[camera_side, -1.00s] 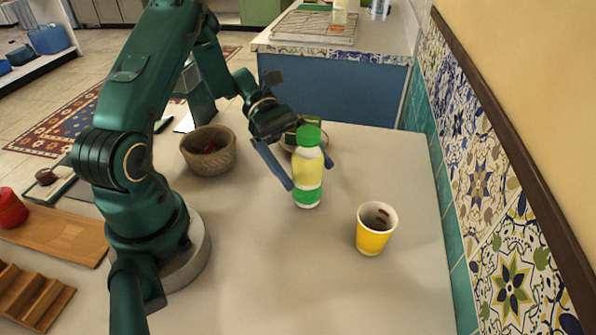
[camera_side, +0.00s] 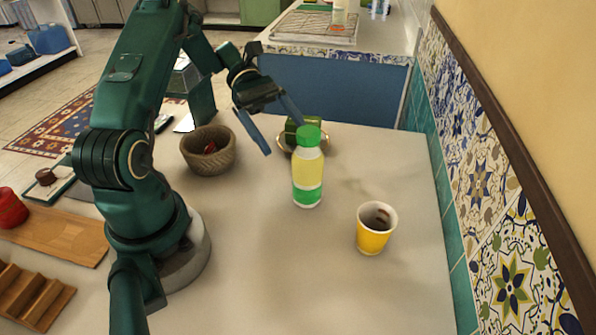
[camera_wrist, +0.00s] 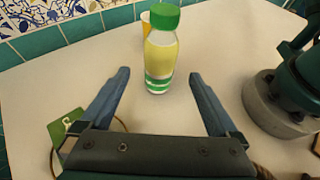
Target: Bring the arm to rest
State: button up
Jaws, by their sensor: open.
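My gripper (camera_side: 284,130) is open and empty, raised above the table behind the bottle in the side view. In the wrist view its two blue fingers (camera_wrist: 160,73) are spread wide, with the bottle beyond their tips. The bottle (camera_side: 308,172), yellow and white with a green cap and green base band, stands upright on the table, apart from the fingers. It also shows in the wrist view (camera_wrist: 160,55). A yellow cup (camera_side: 373,238) with dark contents stands to its right and nearer the camera.
A woven bowl (camera_side: 209,158) with something red inside stands left of the bottle. A wooden tray (camera_side: 55,232) lies at left. The tiled wall (camera_side: 490,190) bounds the right.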

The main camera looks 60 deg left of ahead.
jog(key=s+d+r+m+g+y, duration=0.1)
jog(key=s+d+r+m+y, duration=0.25)
jog(key=d+r+m, duration=0.2)
jog(key=s+d+r+m+y, duration=0.3)
jog(key=d+r+m+y, duration=0.15)
jog(key=d, duration=0.25)
jog(key=s+m+t+y, duration=0.1)
jog(key=m, duration=0.1)
jog(key=s+a+f+m+t+y, duration=0.1)
jog(key=m+t+y, duration=0.1)
jog(key=m, duration=0.1)
jog(key=s+a+f+m+t+y, duration=0.1)
jog(key=s+m+t+y, duration=0.1)
jog(key=m, duration=0.1)
jog(key=shift+s, duration=0.1)
